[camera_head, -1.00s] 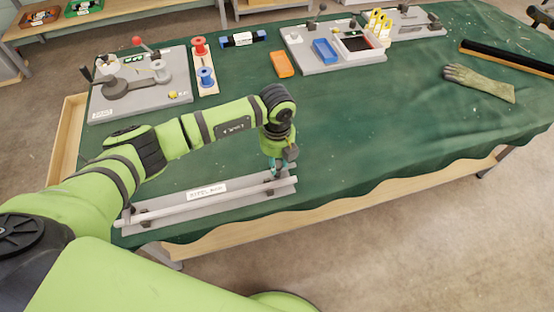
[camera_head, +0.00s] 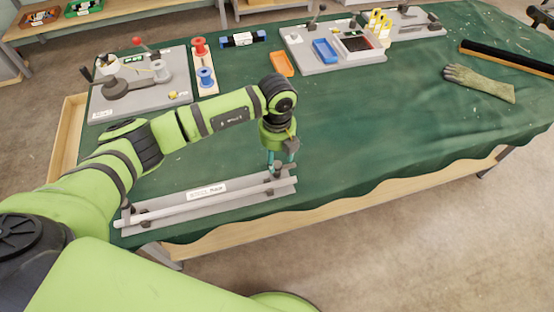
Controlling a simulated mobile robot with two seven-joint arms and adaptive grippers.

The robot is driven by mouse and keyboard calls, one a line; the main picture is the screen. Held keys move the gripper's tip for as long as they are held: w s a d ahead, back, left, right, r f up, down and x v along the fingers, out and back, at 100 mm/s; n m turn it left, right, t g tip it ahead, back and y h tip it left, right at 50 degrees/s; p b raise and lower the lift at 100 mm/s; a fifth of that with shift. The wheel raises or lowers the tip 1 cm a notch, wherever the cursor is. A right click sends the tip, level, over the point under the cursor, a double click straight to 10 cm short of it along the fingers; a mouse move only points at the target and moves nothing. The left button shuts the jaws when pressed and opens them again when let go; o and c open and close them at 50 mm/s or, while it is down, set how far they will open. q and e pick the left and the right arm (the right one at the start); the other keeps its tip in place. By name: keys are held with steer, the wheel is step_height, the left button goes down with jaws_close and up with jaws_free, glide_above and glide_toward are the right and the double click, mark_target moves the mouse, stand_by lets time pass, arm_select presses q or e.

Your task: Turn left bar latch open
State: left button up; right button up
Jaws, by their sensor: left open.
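A grey fixture plate with a white label (camera_head: 207,190) lies along the table's front edge. A long pale bar (camera_head: 215,203) runs across its near side. Small grey holders sit at both ends: a left one (camera_head: 128,214) and a right one (camera_head: 281,172). I cannot make out which part is the left bar latch or how it is turned. My left gripper (camera_head: 281,163) points down just above the right holder, its teal fingers apart and holding nothing visible. The fingers partly cover that holder. My right gripper is out of view.
At the back left is a grey board (camera_head: 135,90) with a dark handle. Red and blue spools (camera_head: 203,62), an orange tray (camera_head: 282,64) and another grey board (camera_head: 335,62) stand behind. A glove (camera_head: 480,82) lies right. The green cloth's middle is clear.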

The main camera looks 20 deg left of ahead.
mark_target(277, 165)
arm_select(q)
step_height(277, 165, up, 9)
stand_by(0.3)
stand_by(0.4)
